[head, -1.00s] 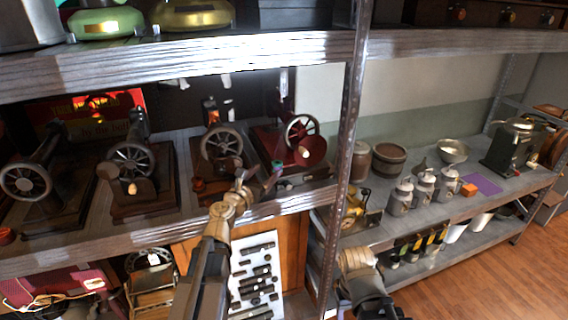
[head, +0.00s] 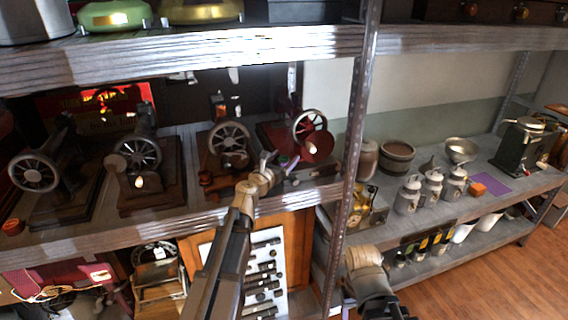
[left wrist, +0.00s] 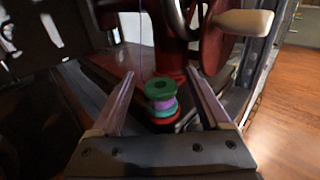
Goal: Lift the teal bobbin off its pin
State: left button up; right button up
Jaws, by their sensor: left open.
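The teal bobbin (left wrist: 160,88) shows in the left wrist view as a green-teal flanged spool with a purple band, sitting upright above a red base. A hole shows in its top; the pin is hidden. In the head view it is a tiny patch of colour (head: 284,159) beside the red sewing machine (head: 318,146). My left gripper (head: 268,156) is open just in front of it. In the left wrist view its two fingers (left wrist: 163,88) stand on either side of the bobbin, with gaps. My right arm shows at the lower middle of the head view; its fingertips cannot be made out.
The red machine's handwheel and pale handle (left wrist: 243,21) stand close above the right finger. Dark sewing machines (head: 138,155) line the shelf to the left. A metal shelf post (head: 352,150) rises to the right. The upper shelf (head: 200,50) hangs above.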

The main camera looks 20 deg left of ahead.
pick_arm(q)
grip_shut()
dwell(0.6)
jog(key=shift+r, duration=0.2)
pick_arm(e)
jog(key=shift+r, duration=0.15)
